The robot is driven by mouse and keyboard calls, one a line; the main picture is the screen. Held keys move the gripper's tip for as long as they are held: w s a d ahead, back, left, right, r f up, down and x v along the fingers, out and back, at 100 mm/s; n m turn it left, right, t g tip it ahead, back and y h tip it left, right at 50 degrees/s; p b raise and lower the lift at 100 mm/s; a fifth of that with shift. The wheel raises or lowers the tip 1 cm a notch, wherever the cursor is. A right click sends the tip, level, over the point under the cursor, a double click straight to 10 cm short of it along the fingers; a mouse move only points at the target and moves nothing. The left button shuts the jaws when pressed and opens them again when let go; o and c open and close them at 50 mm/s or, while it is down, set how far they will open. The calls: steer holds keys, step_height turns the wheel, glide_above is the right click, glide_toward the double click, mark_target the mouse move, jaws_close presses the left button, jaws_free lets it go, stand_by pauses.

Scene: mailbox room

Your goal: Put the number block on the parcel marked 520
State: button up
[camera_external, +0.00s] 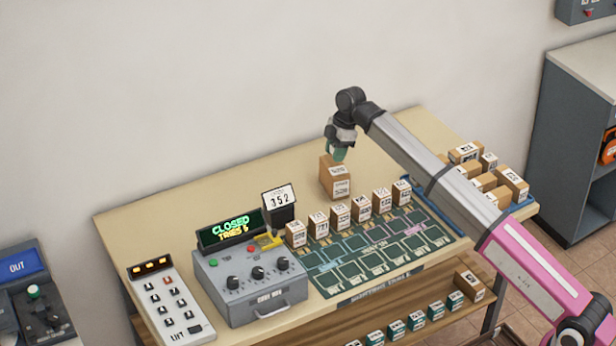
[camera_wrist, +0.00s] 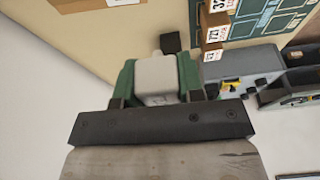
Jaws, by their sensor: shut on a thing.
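My gripper (camera_external: 338,148) is just above or behind a larger brown parcel (camera_external: 335,182) on the table. In the wrist view it is shut on a small pale block (camera_wrist: 157,76) with green at both sides, which I take as the number block. Its number is not visible. The larger parcel's label is too small to read. A row of small labelled parcels (camera_external: 339,215) stands along the back of a green board (camera_external: 375,255). I cannot tell which parcel is marked 520.
A keypad (camera_external: 170,303) is further left. More parcels fill a blue tray (camera_external: 522,204) at right. Several green blocks (camera_external: 396,329) stand on the lower shelf.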

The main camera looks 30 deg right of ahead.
steer(key=s+a+r, duration=0.2)
steer(key=a+r, duration=0.1)
steer(key=a, duration=0.1)
glide_above(331, 166)
steer(key=shift+n, duration=0.4)
steer(key=f, duration=0.6)
steer(key=shift+s+d+f, duration=0.15)
steer(key=shift+d+f, duration=0.15)
steer(key=shift+f, duration=2.15)
steer(key=o, duration=0.9)
steer(key=shift+f, duration=0.1)
steer(key=v, duration=1.2)
